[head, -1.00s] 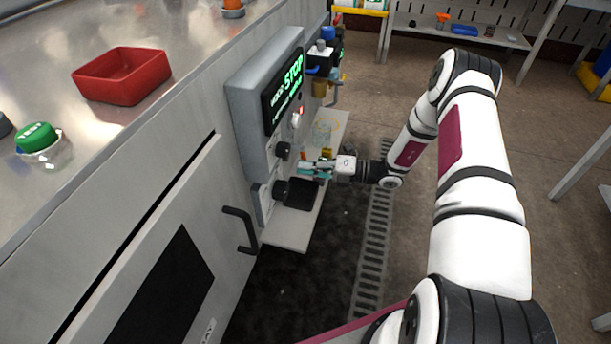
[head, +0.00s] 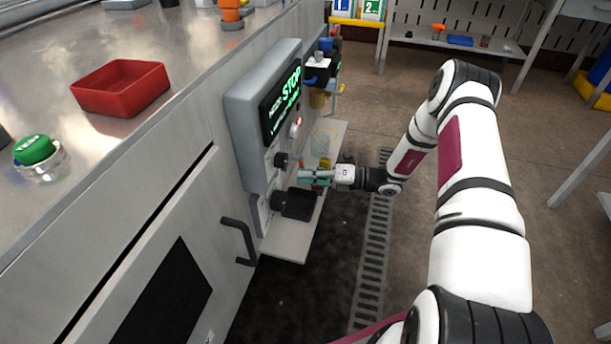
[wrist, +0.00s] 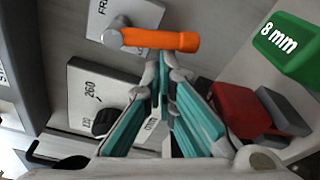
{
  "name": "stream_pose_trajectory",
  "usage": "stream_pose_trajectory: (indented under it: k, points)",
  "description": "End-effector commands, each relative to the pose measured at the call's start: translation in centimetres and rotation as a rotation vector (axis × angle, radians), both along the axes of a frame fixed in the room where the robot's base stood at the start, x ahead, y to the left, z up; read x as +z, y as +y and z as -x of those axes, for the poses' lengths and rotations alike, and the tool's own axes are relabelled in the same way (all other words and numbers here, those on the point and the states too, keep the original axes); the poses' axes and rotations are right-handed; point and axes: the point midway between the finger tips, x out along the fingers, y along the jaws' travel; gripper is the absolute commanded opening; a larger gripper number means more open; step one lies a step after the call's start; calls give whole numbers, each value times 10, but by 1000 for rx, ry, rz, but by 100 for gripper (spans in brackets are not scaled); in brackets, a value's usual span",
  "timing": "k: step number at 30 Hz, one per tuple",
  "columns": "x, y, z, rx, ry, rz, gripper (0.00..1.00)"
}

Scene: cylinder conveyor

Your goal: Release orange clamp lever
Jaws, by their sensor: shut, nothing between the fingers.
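The orange clamp lever (wrist: 160,39) lies across the upper middle of the wrist view. Its grey pivot (wrist: 113,36) sits at its left end, on a pale plate lettered "FR". My gripper (wrist: 165,66) has teal fingers that come together at the tips, shut and empty. The tips are just below the lever in the picture; I cannot tell whether they touch it. In the head view my gripper (head: 306,178) is beside the grey control panel, above a black block. The lever is too small there to make out clearly.
A plate marked "260" (wrist: 88,92) with a black knob is left of the fingers. A green "8 mm" block (wrist: 290,48) and a red block (wrist: 240,110) are to the right. A grey panel (head: 240,125) reading STOP and a black block (head: 297,204) stand close by.

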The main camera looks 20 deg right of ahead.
Motion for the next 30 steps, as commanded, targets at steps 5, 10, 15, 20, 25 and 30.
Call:
stream_pose_trajectory:
  k: [5,10,15,20,25,30]
  points:
    - [-1,-1,-1,-1,-26,19,0]
    - [-1,-2,-3,-1,-58,41,0]
    - [-1,-4,-6,-2,-119,84,0]
    - [-2,-8,-10,-2,-275,199,0]
    - [-2,-12,-16,-2,-443,318,0]
    - [-1,-17,-23,-2,-467,336,0]
